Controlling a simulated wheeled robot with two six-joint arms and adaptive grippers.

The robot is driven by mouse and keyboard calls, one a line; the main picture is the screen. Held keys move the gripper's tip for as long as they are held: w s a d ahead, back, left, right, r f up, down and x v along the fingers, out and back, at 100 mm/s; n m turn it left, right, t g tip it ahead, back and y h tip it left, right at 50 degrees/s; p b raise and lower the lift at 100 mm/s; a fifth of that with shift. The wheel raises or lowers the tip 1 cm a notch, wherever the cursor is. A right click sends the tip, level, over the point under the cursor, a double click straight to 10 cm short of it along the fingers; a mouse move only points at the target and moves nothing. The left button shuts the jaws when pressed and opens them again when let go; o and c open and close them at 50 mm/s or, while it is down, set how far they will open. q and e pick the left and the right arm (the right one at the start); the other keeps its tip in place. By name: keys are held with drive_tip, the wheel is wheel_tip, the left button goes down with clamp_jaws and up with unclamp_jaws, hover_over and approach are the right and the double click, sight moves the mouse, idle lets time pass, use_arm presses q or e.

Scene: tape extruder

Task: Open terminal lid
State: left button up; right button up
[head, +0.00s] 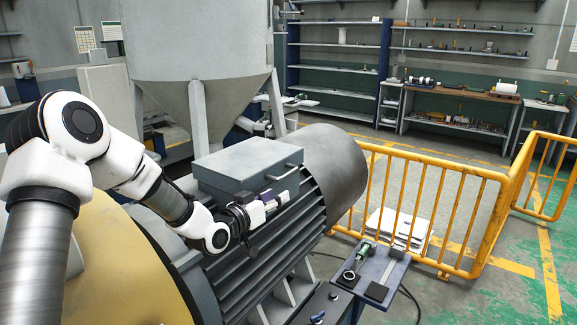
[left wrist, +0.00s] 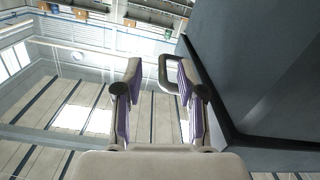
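The terminal box (head: 235,178) sits on top of the big grey motor, and its flat grey lid (head: 250,158) is down. A small bar handle (head: 293,159) sticks out from the lid's right side. It shows as a dark loop (left wrist: 161,72) in the left wrist view, attached to the dark box at right. My left gripper (head: 279,200) is in front of the box's near right side, below the handle in the picture. Its fingers (left wrist: 158,72) are apart, with part of the loop between them in the picture and part hidden behind the right finger. Contact cannot be told.
The ribbed motor (head: 335,165) lies under and behind my left gripper. A small stand (head: 375,275) with a green-handled tool is at lower right. A yellow railing (head: 425,205) runs behind it. A large hopper (head: 200,90) rises behind the box.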

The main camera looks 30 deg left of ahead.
sight(301, 167)
use_arm(q)
drive_tip(key=shift+t, duration=0.4)
drive_tip(key=w+r, duration=0.1)
drive_tip(key=w, duration=0.1)
drive_tip(key=w+r+p, duration=0.1)
drive_tip(key=w, duration=0.2)
drive_tip(key=w+r, duration=0.1)
drive_tip(key=w, duration=0.2)
drive_tip(key=shift+w+d+p, duration=0.15)
drive_tip(key=shift+d+p, duration=0.05)
drive_tip(key=shift+p, duration=0.1)
clamp_jaws()
